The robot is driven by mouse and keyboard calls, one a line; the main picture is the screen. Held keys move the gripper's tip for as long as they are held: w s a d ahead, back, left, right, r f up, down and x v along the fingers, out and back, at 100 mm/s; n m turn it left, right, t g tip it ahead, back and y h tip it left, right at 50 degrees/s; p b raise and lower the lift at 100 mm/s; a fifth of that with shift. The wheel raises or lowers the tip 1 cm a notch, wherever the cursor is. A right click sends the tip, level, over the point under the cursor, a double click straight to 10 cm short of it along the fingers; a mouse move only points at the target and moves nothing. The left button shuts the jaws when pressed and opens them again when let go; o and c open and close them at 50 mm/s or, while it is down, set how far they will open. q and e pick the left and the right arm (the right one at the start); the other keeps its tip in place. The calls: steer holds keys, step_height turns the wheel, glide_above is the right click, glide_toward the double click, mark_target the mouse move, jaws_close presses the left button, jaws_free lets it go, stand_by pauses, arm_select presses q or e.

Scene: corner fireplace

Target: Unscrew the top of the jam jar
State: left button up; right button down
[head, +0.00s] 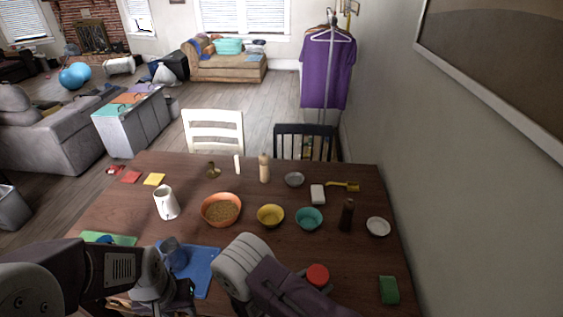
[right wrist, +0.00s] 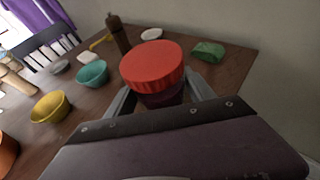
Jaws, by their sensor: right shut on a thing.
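The jam jar has a round red lid (head: 318,274), which also shows large in the right wrist view (right wrist: 152,64). The lid sits on top of the dark jar body (right wrist: 162,97). My right gripper (right wrist: 160,102) is shut on the jar body below the lid, one grey finger on each side. In the head view the right gripper (head: 318,286) reaches the jar at the near side of the table, partly hidden by my arm. My left arm comes in at the lower left, but its jaws do not show.
On the wooden table (head: 120,215) stand a teal bowl (head: 309,218), a yellow bowl (head: 270,216), an orange bowl (head: 221,210), a dark mill (head: 347,215) and a white mug (head: 166,203). A green block (head: 389,290) lies right of the jar. A wall closes off the right side.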

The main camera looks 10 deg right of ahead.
mark_target(318, 271)
steer(key=r, duration=0.1)
steer(key=w+a+r, duration=0.1)
steer(key=r, duration=0.1)
steer(key=shift+w+a, duration=0.15)
steer(key=shift+w, duration=0.1)
steer(key=shift+n+t+y, duration=0.5)
steer(key=shift+n+t, duration=0.2)
steer(key=r, duration=0.6)
steer(key=shift+s+d+r, duration=0.15)
steer(key=shift+s+d, duration=0.1)
steer(key=shift+d, duration=0.1)
steer(key=shift+s+d+r, duration=0.15)
steer(key=shift+s+d, duration=0.1)
steer(key=shift+d, duration=0.1)
steer(key=shift+w, duration=0.1)
